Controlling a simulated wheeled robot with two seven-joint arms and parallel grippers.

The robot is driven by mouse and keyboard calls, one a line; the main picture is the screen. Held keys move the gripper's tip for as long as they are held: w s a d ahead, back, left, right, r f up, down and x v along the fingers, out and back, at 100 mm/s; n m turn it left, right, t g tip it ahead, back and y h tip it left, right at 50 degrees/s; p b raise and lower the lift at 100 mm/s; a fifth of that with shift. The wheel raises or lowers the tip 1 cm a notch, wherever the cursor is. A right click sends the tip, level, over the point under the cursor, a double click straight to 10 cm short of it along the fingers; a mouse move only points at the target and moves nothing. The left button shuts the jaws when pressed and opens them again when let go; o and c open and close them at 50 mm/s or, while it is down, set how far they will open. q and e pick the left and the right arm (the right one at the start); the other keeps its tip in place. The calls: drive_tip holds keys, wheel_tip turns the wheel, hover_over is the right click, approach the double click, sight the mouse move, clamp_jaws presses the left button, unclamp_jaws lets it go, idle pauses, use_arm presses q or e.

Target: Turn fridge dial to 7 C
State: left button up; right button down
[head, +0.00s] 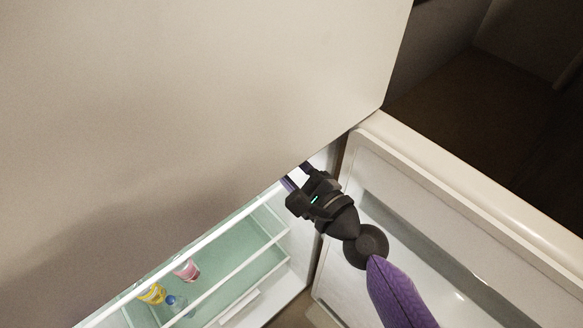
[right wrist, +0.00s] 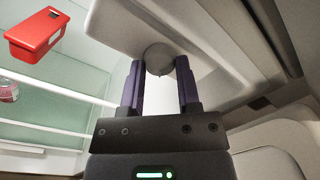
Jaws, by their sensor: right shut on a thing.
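The round grey fridge dial (right wrist: 158,58) sits on a pale housing inside the fridge, at the top centre of the right wrist view. My right gripper (right wrist: 160,80) has its two purple fingers on either side of the dial and is shut on it. In the head view my right gripper (head: 297,177) reaches into the fridge opening, under the front edge of the fridge top (head: 190,110). The dial is hidden there. I cannot read any marking on the dial. My left gripper is not in view.
The open fridge door (head: 470,225) stands on the right, beside my right arm. Below, wire-edged shelves (head: 225,285) hold a yellow cup (head: 152,294), a pink cup (head: 187,270) and a blue item (head: 176,304). A red box (right wrist: 38,35) shows in the right wrist view.

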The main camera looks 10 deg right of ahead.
idle(0.3)
drive_tip(key=c, duration=0.6)
unclamp_jaws()
drive_tip(key=shift+o, duration=1.4)
drive_tip(key=shift+s, duration=0.1)
